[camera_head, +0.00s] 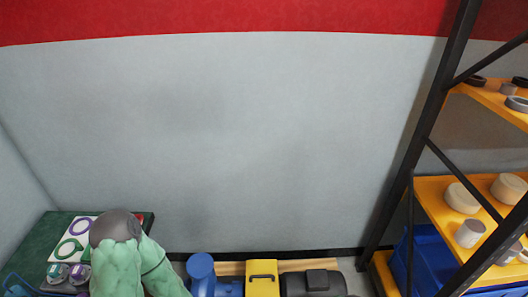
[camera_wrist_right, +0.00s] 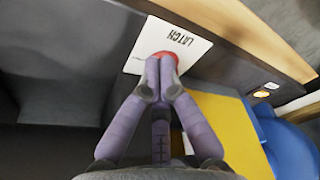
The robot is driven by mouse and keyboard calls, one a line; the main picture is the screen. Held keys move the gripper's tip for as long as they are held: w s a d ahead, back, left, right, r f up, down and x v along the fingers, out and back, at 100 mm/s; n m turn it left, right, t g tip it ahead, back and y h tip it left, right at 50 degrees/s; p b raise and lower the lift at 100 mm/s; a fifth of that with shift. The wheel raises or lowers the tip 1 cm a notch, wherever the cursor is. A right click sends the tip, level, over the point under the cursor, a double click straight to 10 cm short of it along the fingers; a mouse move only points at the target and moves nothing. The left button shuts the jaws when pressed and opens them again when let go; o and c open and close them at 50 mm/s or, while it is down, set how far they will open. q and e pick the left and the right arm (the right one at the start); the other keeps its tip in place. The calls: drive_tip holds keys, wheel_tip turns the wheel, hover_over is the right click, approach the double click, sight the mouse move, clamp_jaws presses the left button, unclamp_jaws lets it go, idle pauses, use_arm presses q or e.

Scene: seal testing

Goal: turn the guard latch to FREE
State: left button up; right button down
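In the right wrist view a white plate (camera_wrist_right: 193,48) marked LATCH is fixed to a dark surface. A red part (camera_wrist_right: 172,60), round at its visible edge, sits on the plate. My right gripper (camera_wrist_right: 161,68) is over it, its two purple-grey fingers together at the tips. The tips cover most of the red part, and I cannot tell whether any of it is between them. The latch's setting cannot be read, and no FREE mark shows. In the head view neither gripper can be made out. A green arm of mine covers part of the green bench (camera_head: 60,222).
The head view shows a board with coloured rings (camera_head: 72,244), a yellow case (camera_head: 262,284) and a shelf rack (camera_head: 440,195).

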drive_tip(key=p+v, duration=0.2)
drive_tip(key=v, duration=0.1)
drive_tip(key=p+v, duration=0.1)
drive_tip(key=p, duration=0.1)
drive_tip(key=shift+w+a+r, duration=0.25)
drive_tip(key=shift+r, duration=0.25)
drive_tip(key=s+a+r+m+y, duration=0.1)
drive_tip(key=a+r+m, duration=0.15)
drive_tip(key=r, duration=0.45)
drive_tip(key=s+a+r+m+y, duration=0.1)
drive_tip(key=s+r+m, duration=0.15)
drive_tip(key=r, duration=0.45)
drive_tip(key=s+a+r+m, duration=0.1)
drive_tip(key=r+m, duration=0.2)
drive_tip(key=r, duration=0.4)
drive_tip(key=s+r+m+g, duration=0.1)
drive_tip(key=s+r+m, duration=0.5)
drive_tip(key=s+r, duration=0.6)
wheel_tip(320, 180, up, 4)
drive_tip(key=shift+d+r+m, duration=0.1)
drive_tip(key=shift+d+m, duration=0.1)
drive_tip(key=shift+m, duration=0.2)
